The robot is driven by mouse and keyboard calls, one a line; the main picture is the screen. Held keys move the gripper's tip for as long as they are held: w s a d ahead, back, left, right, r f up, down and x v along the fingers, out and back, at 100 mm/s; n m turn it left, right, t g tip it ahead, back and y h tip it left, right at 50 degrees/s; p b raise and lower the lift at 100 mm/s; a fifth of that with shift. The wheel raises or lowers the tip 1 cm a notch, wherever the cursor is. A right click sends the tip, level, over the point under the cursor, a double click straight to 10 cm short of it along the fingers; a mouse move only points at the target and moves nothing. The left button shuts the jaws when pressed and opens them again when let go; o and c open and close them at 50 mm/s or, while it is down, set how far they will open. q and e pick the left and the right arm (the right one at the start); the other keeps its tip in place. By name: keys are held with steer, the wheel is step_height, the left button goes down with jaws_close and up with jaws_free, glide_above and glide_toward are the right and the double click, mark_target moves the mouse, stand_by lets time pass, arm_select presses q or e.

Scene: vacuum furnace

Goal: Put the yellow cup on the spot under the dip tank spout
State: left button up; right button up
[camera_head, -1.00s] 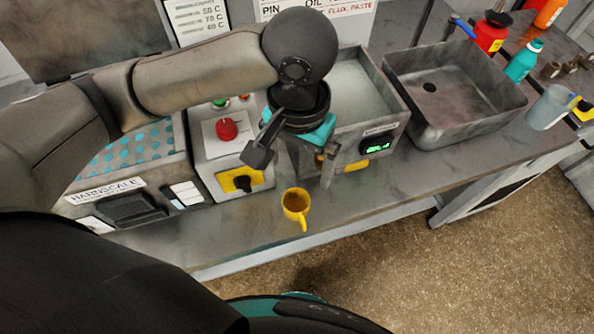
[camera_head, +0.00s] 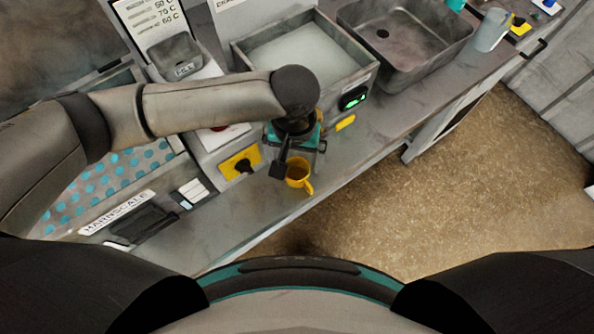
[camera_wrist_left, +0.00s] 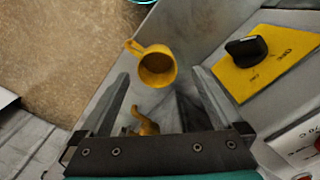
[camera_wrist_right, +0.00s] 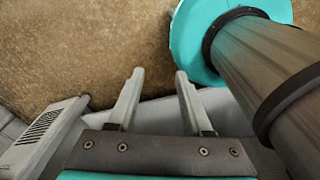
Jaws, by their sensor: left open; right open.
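The yellow cup (camera_head: 297,174) stands upright on the bench near its front edge, its handle toward the lower right. In the left wrist view the cup (camera_wrist_left: 157,70) lies just beyond the fingertips, in line with the gap. My left gripper (camera_wrist_left: 160,80) is open and empty above the cup; in the head view the arm partly hides it. The dip tank (camera_head: 362,82) is behind, with pale liquid and a green display. A small yellow-brown fitting (camera_wrist_left: 144,122) shows near the gripper palm, possibly the spout. My right gripper (camera_wrist_right: 155,75) is open and empty.
A control box with a yellow switch plate (camera_head: 240,163) is left of the cup. A scale (camera_head: 140,222) stands further left. The bench front edge is close to the cup.

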mark_target(297, 169)
arm_select(q)
steer(key=shift+f, duration=0.55)
steer(key=f, duration=0.3)
steer(key=shift+d+f+b, duration=0.2)
steer(key=shift+f+b, duration=0.1)
steer(key=shift+b, duration=0.05)
steer(key=shift+f, duration=0.55)
arm_select(e)
steer(key=shift+a+f, duration=0.5)
steer(key=shift+a, duration=0.35)
